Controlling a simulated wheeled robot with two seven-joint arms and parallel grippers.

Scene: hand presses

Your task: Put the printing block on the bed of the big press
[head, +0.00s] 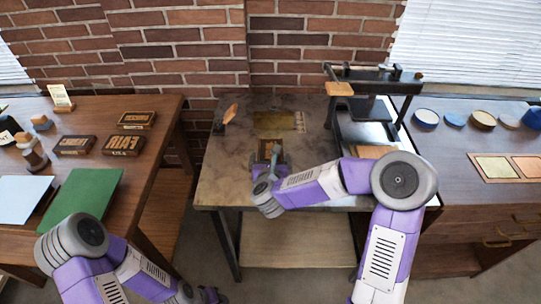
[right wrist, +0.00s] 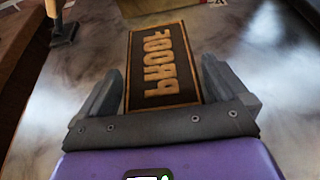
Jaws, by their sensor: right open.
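The printing block (head: 271,145) is dark with raised tan mirrored letters and lies on the stone-topped middle table. In the right wrist view the block (right wrist: 158,68) lies between the two fingers of my right gripper (right wrist: 172,85), which is open with gaps at the sides. In the head view my right gripper (head: 268,158) is at the near end of the block. The big press (head: 372,78) has a black frame and stands at the table's right. Its bed (head: 368,131) is pale and its near part is hidden by my right arm. My left gripper (head: 210,294) is low at the bottom edge, mostly cut off.
A brass-coloured plate (head: 276,120) lies behind the block. A small stand with an orange top (head: 229,114) is at the back left of the table. The left table (head: 150,130) holds more letter blocks and a green sheet (head: 83,191). The right cabinet holds several round tins (head: 483,119).

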